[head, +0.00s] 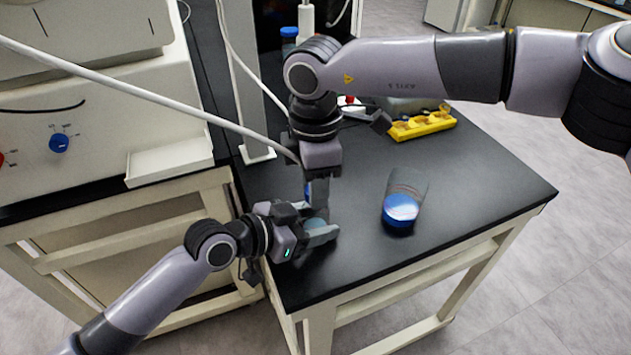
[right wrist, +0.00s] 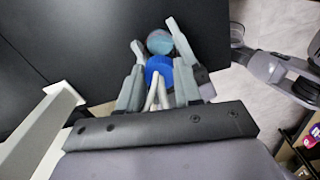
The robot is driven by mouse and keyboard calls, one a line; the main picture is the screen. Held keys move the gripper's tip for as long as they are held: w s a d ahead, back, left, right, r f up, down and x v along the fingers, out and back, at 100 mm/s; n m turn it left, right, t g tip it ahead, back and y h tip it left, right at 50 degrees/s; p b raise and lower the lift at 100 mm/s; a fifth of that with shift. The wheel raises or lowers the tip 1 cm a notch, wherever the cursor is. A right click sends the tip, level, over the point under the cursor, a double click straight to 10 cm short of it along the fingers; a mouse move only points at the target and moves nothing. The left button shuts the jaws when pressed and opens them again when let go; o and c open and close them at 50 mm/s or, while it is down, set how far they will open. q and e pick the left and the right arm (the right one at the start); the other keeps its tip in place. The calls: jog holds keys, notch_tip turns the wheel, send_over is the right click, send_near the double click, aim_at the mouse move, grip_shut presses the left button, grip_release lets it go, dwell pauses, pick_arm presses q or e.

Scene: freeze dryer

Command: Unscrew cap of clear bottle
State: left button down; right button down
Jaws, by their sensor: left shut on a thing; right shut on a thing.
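In the head view, the clear bottle (head: 317,225) is near the left front corner of the black table, mostly hidden by both grippers. My left gripper (head: 322,236) is shut on the bottle from the left side. My right gripper (head: 317,196) points down from above and is shut on the blue cap (head: 308,189), which is partly covered by a finger. In the right wrist view, the blue cap (right wrist: 158,70) is between my right fingers, with the bluish bottle (right wrist: 160,42) just beyond it. I cannot tell whether cap and bottle are still joined.
A clear vessel with a blue end (head: 403,205) is to the right on the black table (head: 470,195). A yellow rack (head: 422,123) is at the back. A blue-capped bottle (head: 289,38) is farther back. A white post (head: 250,110) and hose are close left. The table's right side is clear.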

jog(key=n, duration=1.2)
jog(key=shift+n, duration=0.3)
jog(key=n, duration=0.4)
jog(key=shift+n, duration=0.3)
jog(key=n, duration=0.3)
jog(key=shift+r, duration=0.1)
jog(key=n, duration=0.4)
jog(key=shift+n, duration=0.4)
jog(key=n, duration=0.7)
jog(key=shift+n, duration=0.4)
jog(key=n, duration=0.4)
jog(key=shift+n, duration=0.3)
jog(key=n, duration=0.2)
jog(key=shift+n, duration=0.4)
jog(key=n, duration=0.4)
jog(key=shift+n, duration=0.3)
jog(key=n, duration=1.1)
jog(key=shift+r, duration=0.1)
jog(key=n, duration=0.7)
jog(key=shift+n, duration=0.3)
